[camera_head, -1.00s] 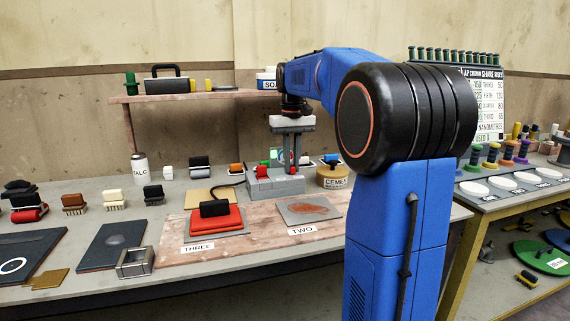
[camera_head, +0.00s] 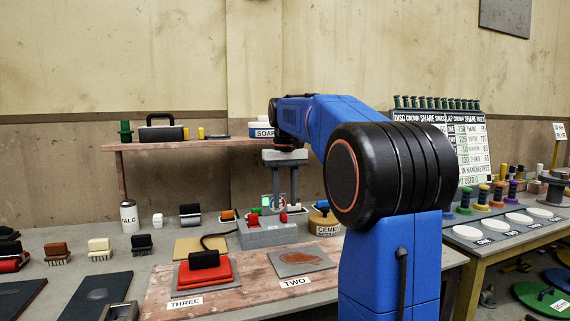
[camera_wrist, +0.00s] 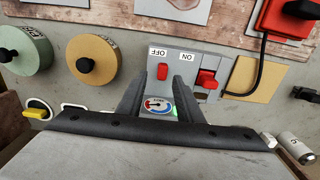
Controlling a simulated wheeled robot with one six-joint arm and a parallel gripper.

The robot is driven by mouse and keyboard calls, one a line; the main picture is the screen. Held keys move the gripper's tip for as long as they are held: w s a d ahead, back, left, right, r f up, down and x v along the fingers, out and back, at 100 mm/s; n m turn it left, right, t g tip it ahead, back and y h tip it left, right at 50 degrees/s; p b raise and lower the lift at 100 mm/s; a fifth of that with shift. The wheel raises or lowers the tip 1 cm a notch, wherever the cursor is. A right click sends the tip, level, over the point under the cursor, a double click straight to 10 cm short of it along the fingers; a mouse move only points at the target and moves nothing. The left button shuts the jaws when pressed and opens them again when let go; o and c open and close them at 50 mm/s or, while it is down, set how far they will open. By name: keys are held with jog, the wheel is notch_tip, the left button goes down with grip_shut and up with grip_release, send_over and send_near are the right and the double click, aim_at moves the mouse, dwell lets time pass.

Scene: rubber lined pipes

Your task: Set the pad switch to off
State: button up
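The pad switch is a grey box (camera_head: 268,234) on the bench, with a cord running to the red pad (camera_head: 211,270). In the wrist view the box (camera_wrist: 193,65) has OFF and ON labels, upside down. A narrow red piece (camera_wrist: 162,71) is by OFF, and a larger red switch piece (camera_wrist: 207,79) is by ON. Which one moves I cannot tell. A round gauge (camera_wrist: 159,105) is also on it. My gripper (camera_head: 284,203) points down over the box, its fingers apart and empty. In the wrist view my gripper (camera_wrist: 163,80) frames the narrow red piece; contact is unclear.
A tan cement tub (camera_head: 323,223) stands close right of the box. A shelf (camera_head: 200,142) with a soap tub (camera_head: 262,130) is behind. A talc can (camera_head: 129,217) and several brushes stand to the left. A grey plate (camera_head: 301,262) lies in front, by label TWO.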

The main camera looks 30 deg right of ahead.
aim_at(285, 213)
notch_tip(285, 213, up, 13)
dwell(0.4)
jog(key=shift+s, duration=0.1)
dwell(0.4)
